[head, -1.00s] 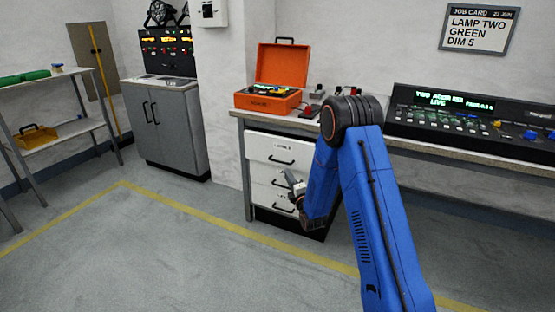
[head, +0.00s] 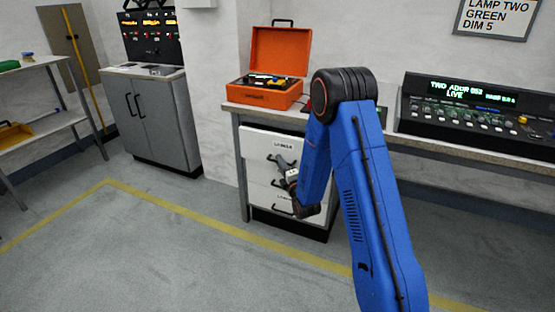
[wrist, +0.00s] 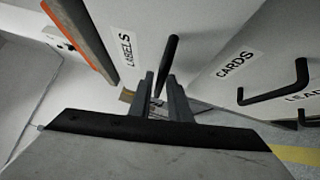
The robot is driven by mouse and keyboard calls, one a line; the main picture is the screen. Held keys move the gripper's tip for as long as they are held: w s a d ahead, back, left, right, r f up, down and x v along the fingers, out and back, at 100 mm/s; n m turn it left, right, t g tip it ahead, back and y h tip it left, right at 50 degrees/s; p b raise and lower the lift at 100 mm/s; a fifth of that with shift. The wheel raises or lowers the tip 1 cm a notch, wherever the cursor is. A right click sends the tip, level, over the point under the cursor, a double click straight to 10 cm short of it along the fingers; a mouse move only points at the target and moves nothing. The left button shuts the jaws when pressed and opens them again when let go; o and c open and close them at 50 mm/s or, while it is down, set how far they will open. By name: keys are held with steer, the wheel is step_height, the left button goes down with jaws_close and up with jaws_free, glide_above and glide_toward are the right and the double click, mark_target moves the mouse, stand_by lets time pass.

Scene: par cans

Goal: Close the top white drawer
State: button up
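The top white drawer (head: 262,148), labelled LABELS, is at the top of the white drawer unit under the bench. Its front (wrist: 205,25) also fills the upper middle of the wrist view, with its dark bar handle (wrist: 169,62). My gripper (head: 284,164) is in front of the drawer at handle height and hides part of the handle. In the wrist view my gripper's two grey fingers (wrist: 161,82) are apart, and the near end of the handle shows in line with the gap between them. I cannot tell whether they touch, or how far out the drawer is.
Below it is the CARDS drawer (wrist: 262,65) with its own protruding handle (wrist: 284,92). The bench top (head: 232,107) overhangs the unit and carries an orange case (head: 268,97) and a lighting console (head: 470,118). The floor in front is clear.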

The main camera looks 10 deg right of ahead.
mark_target(285, 158)
steer(key=shift+w, duration=0.25)
steer(key=shift+c, duration=0.3)
jaws_close()
steer(key=shift+w+d+r, duration=0.1)
steer(key=shift+w+d, duration=0.5)
steer(key=shift+w, duration=0.25)
steer(key=shift+w+d, duration=0.55)
steer(key=shift+w, duration=0.25)
steer(key=shift+o, duration=0.3)
jaws_free()
steer(key=shift+d, duration=0.1)
